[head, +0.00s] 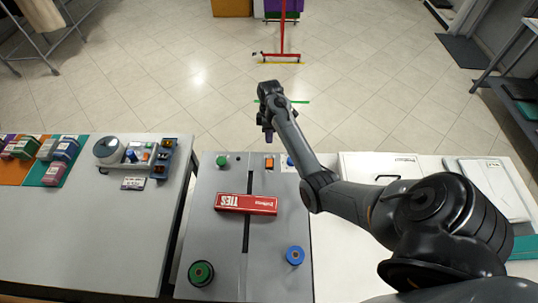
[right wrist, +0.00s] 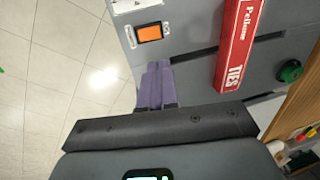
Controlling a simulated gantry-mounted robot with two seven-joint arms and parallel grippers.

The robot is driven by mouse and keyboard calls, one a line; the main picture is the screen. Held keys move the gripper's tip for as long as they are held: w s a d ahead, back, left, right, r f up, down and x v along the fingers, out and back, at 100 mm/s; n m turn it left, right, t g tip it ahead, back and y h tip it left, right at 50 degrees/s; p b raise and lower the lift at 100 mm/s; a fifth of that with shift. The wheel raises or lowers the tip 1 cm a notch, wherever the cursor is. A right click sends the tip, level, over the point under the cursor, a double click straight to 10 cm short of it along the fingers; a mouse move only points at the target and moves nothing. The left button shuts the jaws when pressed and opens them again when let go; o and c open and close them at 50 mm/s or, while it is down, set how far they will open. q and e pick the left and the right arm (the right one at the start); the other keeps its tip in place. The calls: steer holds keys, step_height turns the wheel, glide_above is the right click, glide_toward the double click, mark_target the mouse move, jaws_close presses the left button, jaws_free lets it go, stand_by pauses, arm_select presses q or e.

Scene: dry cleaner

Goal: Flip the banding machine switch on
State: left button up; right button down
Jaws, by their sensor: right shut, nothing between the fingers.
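The banding machine (head: 225,240) is a grey flat-topped unit with a dark slot, in the lower middle of the head view. Its orange rocker switch (head: 269,163) sits at the far edge of the top; it also shows in the right wrist view (right wrist: 149,33) in a dark frame beside a small label. I cannot tell which way the rocker is tilted. My right gripper (head: 268,137) is shut and empty just beyond that far edge. Its purple fingers (right wrist: 157,66) point at the machine near the switch, apart from it in the picture. My left gripper is not in view.
A red TIES box (head: 246,203) lies across the slot. A green knob (head: 222,160), a blue button (head: 290,160), a green spool (head: 201,273) and a blue spool (head: 295,255) stand on the top. A counter (head: 80,230) is left; open floor lies beyond.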

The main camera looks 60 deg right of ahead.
mark_target(269, 166)
steer(key=f, duration=0.4)
steer(key=a+f, duration=0.1)
steer(key=f, duration=0.3)
steer(key=s+a+f, duration=0.1)
steer(key=f, duration=0.3)
steer(key=shift+s+a+f+b, duration=0.1)
steer(key=shift+f+b, duration=0.3)
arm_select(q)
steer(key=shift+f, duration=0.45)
arm_select(e)
steer(key=shift+f, duration=0.45)
steer(key=shift+a, duration=0.15)
